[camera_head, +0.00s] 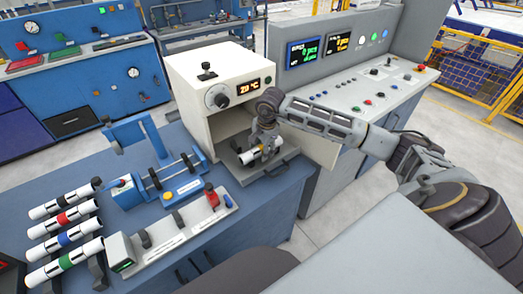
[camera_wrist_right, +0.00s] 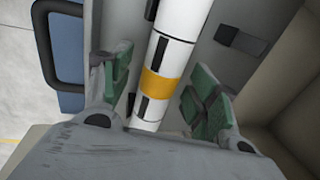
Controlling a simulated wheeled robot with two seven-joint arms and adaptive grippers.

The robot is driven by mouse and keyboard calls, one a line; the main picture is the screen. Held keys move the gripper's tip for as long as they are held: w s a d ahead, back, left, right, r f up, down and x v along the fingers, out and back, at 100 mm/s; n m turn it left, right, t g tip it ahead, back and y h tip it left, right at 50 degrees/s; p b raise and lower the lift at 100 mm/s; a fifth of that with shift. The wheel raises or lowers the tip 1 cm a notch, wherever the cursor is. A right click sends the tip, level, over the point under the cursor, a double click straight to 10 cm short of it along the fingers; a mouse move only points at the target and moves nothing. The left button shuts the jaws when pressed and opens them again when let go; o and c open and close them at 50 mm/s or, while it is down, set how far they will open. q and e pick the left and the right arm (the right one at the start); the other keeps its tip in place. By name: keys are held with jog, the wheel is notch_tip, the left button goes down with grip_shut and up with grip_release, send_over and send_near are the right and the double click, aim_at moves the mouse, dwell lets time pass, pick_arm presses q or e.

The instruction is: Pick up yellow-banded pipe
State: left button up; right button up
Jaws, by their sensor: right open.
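The yellow-banded pipe (camera_wrist_right: 160,84) is white with black marks and a yellow band, and it lies between the two green-padded fingers of my right gripper (camera_wrist_right: 161,80) in the right wrist view. The fingers stand apart, with a gap on each side of the pipe. In the head view the pipe (camera_head: 249,156) lies on the pulled-out tray (camera_head: 273,172) at the mouth of the cream oven, with my right gripper (camera_head: 262,146) over it and partly hiding it. My left gripper does not show.
The cream oven (camera_head: 190,70) stands close behind. Several banded pipes (camera_head: 62,216) lie on a rack at the left. A blue clamp fixture (camera_head: 160,182) and a grey fixture (camera_head: 170,235) stand left of the tray. A control console (camera_head: 345,90) is at the right.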

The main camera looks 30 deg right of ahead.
jog(key=shift+c, duration=0.4)
jog(key=c, duration=1.1)
jog(key=shift+o, duration=0.2)
jog(key=shift+r, duration=5)
